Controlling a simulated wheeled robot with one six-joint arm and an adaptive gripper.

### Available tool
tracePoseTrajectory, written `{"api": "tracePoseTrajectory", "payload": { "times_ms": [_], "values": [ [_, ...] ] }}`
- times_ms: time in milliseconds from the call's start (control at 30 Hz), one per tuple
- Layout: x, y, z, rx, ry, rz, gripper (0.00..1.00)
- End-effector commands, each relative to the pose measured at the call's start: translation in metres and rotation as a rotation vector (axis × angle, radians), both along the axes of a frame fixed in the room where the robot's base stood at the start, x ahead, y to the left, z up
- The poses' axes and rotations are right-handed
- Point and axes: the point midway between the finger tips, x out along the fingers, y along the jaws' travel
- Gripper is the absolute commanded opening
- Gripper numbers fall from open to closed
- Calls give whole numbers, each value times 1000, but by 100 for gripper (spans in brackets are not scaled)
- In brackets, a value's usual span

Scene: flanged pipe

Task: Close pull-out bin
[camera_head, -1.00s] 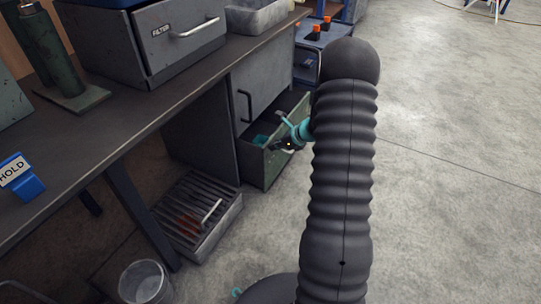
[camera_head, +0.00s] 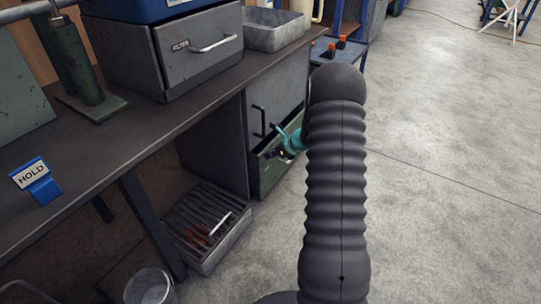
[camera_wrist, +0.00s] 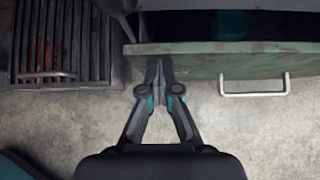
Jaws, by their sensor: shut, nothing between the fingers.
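The pull-out bin has a green front (camera_head: 268,178) low in the dark cabinet under the workbench. In the wrist view its worn green front panel (camera_wrist: 215,62) carries a pale bar handle (camera_wrist: 255,86). A narrow strip of the inside, with something teal in it, shows behind the panel, so the bin stands slightly out. My gripper (camera_wrist: 159,66) is shut and empty, its fingertips at the left part of the front panel, left of the handle. They look pressed against it. In the head view my gripper (camera_head: 277,150) is partly hidden by my arm.
A slatted grey crate (camera_head: 207,226) with a handle sits on the floor left of the bin. A bucket (camera_head: 150,287) stands nearer. The workbench (camera_head: 130,140) holds a grey drawer unit (camera_head: 175,50) and a blue HOLD sign (camera_head: 36,180).

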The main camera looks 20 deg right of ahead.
Motion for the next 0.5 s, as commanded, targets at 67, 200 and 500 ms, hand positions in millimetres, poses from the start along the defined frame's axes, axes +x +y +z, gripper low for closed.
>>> {"api": "tracePoseTrajectory", "payload": {
  "times_ms": [67, 200, 500],
  "values": [
    [-1, -1, 0, 1, 0, 1, 0],
    [-8, -8, -1, 1, 0, -2, 0],
    [-43, -34, 26, -1, -2, 0, 0]
  ]
}}
